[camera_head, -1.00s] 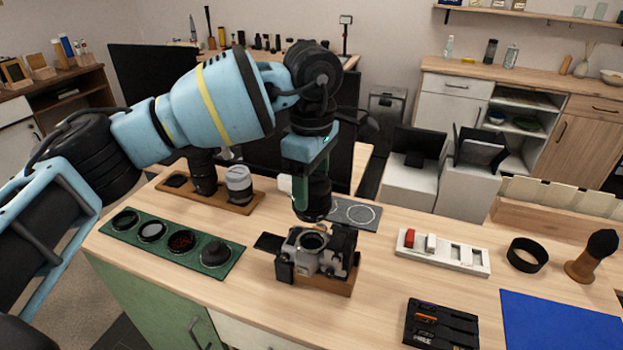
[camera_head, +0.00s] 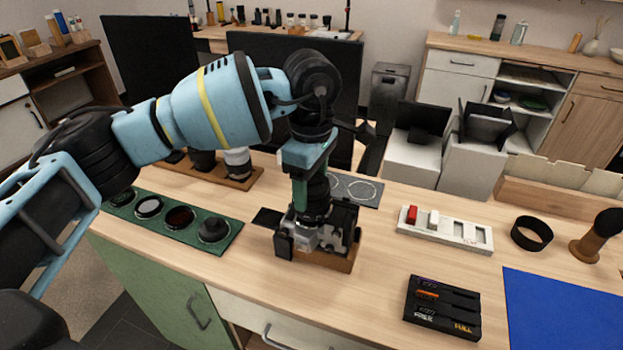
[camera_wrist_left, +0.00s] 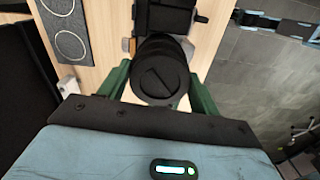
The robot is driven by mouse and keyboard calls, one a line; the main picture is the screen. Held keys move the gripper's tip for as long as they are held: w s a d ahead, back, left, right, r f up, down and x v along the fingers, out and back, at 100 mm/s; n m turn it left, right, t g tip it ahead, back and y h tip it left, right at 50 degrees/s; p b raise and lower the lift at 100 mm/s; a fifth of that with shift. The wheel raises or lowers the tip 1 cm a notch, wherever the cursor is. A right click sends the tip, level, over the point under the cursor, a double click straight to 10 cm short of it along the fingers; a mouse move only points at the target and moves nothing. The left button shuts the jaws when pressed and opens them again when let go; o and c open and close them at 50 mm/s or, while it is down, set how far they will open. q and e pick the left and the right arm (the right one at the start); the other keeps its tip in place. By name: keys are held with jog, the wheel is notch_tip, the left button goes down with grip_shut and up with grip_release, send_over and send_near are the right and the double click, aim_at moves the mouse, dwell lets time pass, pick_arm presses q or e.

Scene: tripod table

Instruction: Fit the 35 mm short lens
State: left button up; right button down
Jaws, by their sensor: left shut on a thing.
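My left gripper (camera_head: 311,201) is shut on a short black lens (camera_head: 317,192), held upright between the green fingers. In the left wrist view the lens (camera_wrist_left: 162,72) shows its round black end, with a finger on each side. The silver and black camera body (camera_head: 318,238) sits in a wooden cradle (camera_head: 338,262) on the table. The lens is right over the camera's front, and its lower end looks at or very close to the mount. The gripper hides the mount, so I cannot tell whether they touch. My right gripper is not in view.
A green mat (camera_head: 170,228) with several round caps and filters lies left. A wooden tray (camera_head: 240,181) with lenses stands behind. A grey mat with white rings (camera_head: 362,190) lies behind the camera. Right are a white card holder (camera_head: 452,236), black battery tray (camera_head: 440,312) and blue cloth (camera_head: 560,315).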

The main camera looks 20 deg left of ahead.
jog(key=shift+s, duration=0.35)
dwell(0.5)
pick_arm(q)
jog(key=shift+f, duration=0.2)
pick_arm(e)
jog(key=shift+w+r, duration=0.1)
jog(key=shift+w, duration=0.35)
pick_arm(q)
jog(key=shift+f, duration=0.5)
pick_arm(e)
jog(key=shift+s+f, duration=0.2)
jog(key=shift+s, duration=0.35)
pick_arm(q)
jog(key=shift+f, duration=0.1)
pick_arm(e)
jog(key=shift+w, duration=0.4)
